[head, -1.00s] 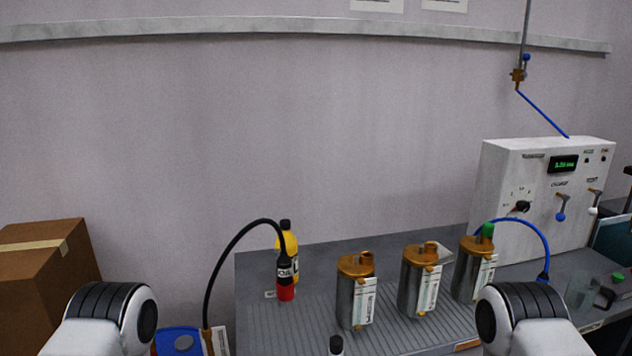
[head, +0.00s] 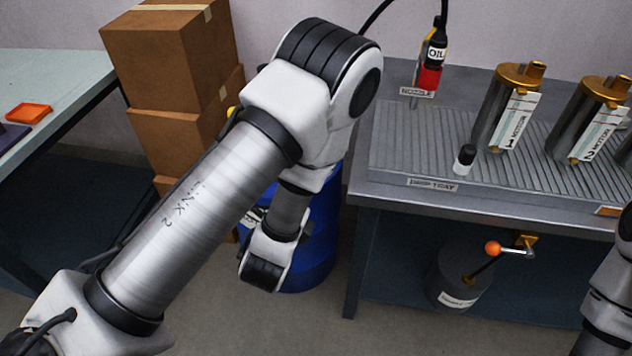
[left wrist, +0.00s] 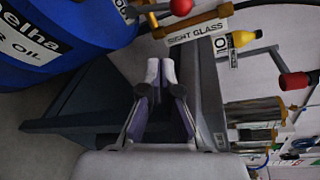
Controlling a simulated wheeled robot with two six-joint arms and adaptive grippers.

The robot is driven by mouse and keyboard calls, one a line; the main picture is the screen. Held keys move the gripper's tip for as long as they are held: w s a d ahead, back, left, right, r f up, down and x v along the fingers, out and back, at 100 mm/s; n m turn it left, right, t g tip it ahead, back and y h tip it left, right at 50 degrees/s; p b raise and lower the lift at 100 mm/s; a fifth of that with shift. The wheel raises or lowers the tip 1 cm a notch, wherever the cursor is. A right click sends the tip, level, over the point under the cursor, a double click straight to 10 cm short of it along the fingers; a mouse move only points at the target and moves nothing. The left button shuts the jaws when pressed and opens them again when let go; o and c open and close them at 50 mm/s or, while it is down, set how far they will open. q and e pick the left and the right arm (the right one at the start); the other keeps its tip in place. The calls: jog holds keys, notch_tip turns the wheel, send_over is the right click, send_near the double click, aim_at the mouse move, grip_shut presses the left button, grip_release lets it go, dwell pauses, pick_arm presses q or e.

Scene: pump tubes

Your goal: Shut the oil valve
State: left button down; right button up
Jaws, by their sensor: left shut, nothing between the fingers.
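The blue oil drum (head: 325,215) stands on the floor left of the bench, mostly hidden behind my left arm in the head view. In the left wrist view the drum (left wrist: 60,45) fills the upper left. A red knob (left wrist: 180,6) on a brass-coloured fitting (left wrist: 150,10) shows beside it at the top edge, partly cut off, next to a "SIGHT GLASS" label (left wrist: 198,32). It looks like the oil valve; its setting is unclear. My left gripper (left wrist: 160,70) is shut and empty, its tips apart from the knob in the picture. My right gripper is out of view.
The bench carries a drip tray (head: 400,160), motor canisters (head: 510,105) and a red nozzle (head: 430,78). Below it stands a dark canister (head: 455,275) with an orange-knobbed lever (head: 492,248). Stacked boxes (head: 170,60) stand behind my left arm. Floor in front is clear.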

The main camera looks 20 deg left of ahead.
pick_arm(q)
jog(key=w+t+b, duration=0.2)
jog(key=w+b, duration=0.1)
jog(key=w, duration=0.9)
jog(key=shift+s+a+r+m+h, duration=0.15)
jog(key=shift+s+a+r+m, duration=0.1)
jog(key=shift+s+a, duration=0.3)
jog(key=shift+s+a+r+m+h, duration=0.2)
jog(key=shift+s+a, duration=0.2)
jog(key=shift+a, duration=0.15)
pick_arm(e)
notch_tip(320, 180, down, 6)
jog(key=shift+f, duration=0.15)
pick_arm(q)
jog(key=shift+s+a+r+n, duration=0.15)
jog(key=shift+a+r+n, duration=0.4)
jog(key=shift+a+n, duration=0.45)
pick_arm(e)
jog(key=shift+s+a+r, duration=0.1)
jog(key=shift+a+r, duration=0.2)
